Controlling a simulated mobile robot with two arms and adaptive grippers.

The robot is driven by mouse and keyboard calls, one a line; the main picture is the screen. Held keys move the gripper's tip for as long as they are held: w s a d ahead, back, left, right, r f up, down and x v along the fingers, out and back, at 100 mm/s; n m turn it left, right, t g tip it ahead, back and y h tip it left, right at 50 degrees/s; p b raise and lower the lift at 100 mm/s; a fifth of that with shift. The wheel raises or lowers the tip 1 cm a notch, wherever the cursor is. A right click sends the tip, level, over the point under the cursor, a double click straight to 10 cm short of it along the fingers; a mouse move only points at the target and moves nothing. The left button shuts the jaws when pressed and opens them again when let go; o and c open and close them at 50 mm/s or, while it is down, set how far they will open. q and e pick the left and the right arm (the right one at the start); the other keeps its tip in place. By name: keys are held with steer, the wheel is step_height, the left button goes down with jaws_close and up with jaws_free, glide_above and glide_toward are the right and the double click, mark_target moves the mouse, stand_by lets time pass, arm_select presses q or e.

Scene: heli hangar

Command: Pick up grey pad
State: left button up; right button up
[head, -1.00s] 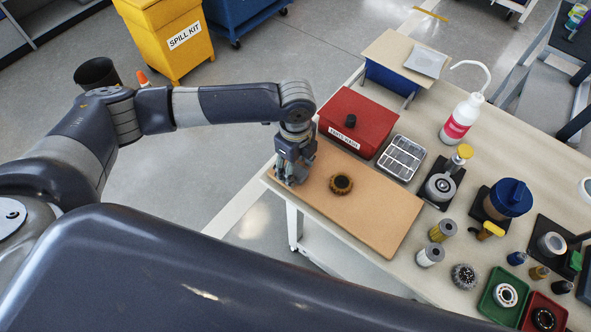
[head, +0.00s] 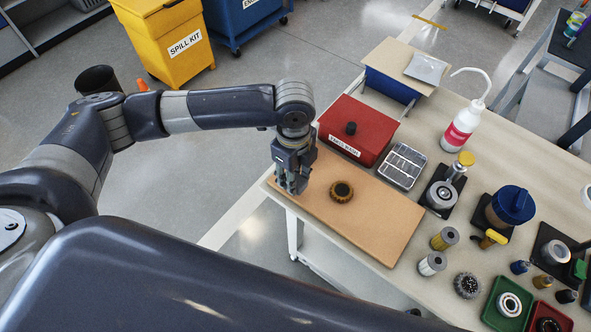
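A flat light-grey square (head: 426,68), which looks like the grey pad, lies on the tan board over a blue bin at the table's far end. My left gripper (head: 293,189) points down over the left end of the brown mat (head: 385,222), well away from the grey square. Its fingers look close together, but their gap and whether they touch the mat cannot be told. Nothing is visibly held. My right gripper is not in view.
A dark toothed ring (head: 342,191) lies on the mat just right of my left gripper. A red parts-wash box (head: 357,128), divided tray (head: 402,165) and white bottle (head: 462,125) stand between mat and grey square. Jars and small trays crowd the right side.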

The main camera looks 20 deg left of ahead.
arm_select(q)
steer(key=s+d+r+b, duration=0.1)
steer(key=s+d, duration=0.1)
steer(key=s, duration=1.1)
steer(key=shift+s+d+r, duration=0.15)
steer(key=shift+r, duration=0.05)
steer(key=shift+c, duration=0.3)
